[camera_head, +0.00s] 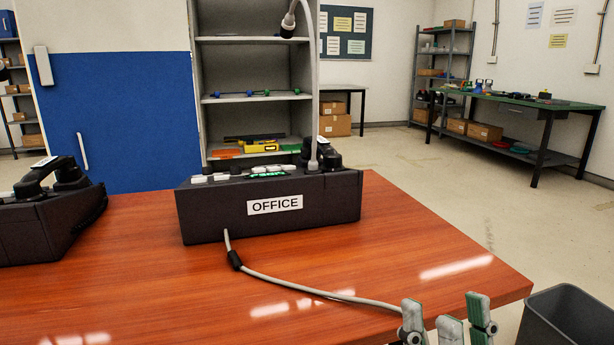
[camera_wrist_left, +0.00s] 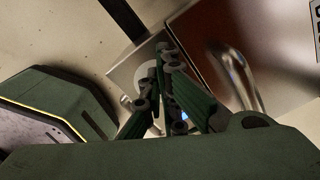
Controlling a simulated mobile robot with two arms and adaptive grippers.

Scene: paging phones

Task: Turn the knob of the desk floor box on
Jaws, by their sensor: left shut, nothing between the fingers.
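My left gripper (camera_wrist_left: 172,95) shows in the left wrist view, its dark green fingers drawn together with nothing between them. Behind the fingers is a square grey metal plate (camera_wrist_left: 122,72) with a pale round part, which may be the floor box and its knob; the fingers hide much of it. I cannot tell if the fingers touch it, or how the knob is turned. No floor box is clear in the head view.
A glossy wooden desk (camera_head: 130,290) fills the front. On it stand a dark paging phone labelled OFFICE (camera_head: 215,222), with a grey cable (camera_head: 300,285), and another phone (camera_head: 40,225) at left. A dark bin (camera_head: 575,315) stands right of the desk. The floor behind it is open.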

